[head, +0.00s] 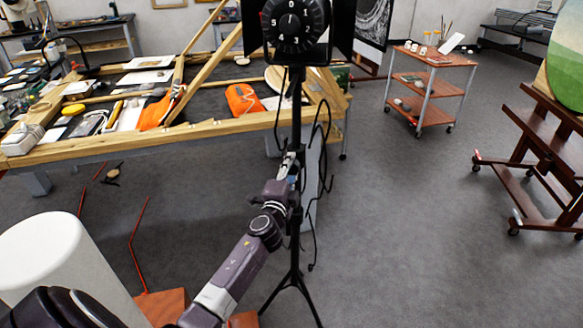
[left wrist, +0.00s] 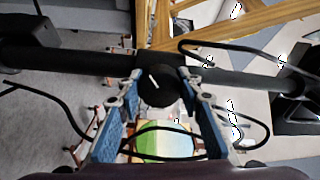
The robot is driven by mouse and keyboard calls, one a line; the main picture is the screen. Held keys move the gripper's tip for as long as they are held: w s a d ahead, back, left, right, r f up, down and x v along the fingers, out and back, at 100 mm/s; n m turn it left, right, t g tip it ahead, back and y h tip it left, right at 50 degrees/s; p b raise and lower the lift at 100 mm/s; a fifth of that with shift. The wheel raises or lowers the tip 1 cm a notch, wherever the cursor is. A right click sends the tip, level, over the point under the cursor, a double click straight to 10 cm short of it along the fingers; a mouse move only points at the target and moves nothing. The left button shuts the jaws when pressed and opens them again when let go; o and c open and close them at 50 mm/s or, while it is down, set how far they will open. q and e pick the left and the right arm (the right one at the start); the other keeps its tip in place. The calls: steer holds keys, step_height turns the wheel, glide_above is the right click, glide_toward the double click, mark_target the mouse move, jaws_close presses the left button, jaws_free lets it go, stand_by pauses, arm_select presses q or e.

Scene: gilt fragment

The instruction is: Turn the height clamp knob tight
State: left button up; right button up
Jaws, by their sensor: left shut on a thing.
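The height clamp knob (left wrist: 157,88) is a round black knob with a white line on its face. It sits on the black stand pole (left wrist: 80,62), which runs across the left wrist view. My left gripper (left wrist: 160,84) has its blue-padded fingers on both sides of the knob and is shut on it. The white line tilts from upper left to lower right. In the head view my left gripper (head: 289,168) is at the upright pole (head: 297,115), and the knob is hidden there. My right gripper is not in view.
A lamp head (head: 296,25) with a numbered dial tops the stand, and loose black cables (head: 322,160) hang beside it. A cluttered wooden worktable (head: 220,128) stands behind. A trolley (head: 432,62) and an easel (head: 540,165) are at the right, with bare floor between.

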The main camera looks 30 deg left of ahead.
arm_select(q)
steer(key=shift+f, duration=0.1)
steer(key=o, duration=1.2)
steer(key=v, duration=1.2)
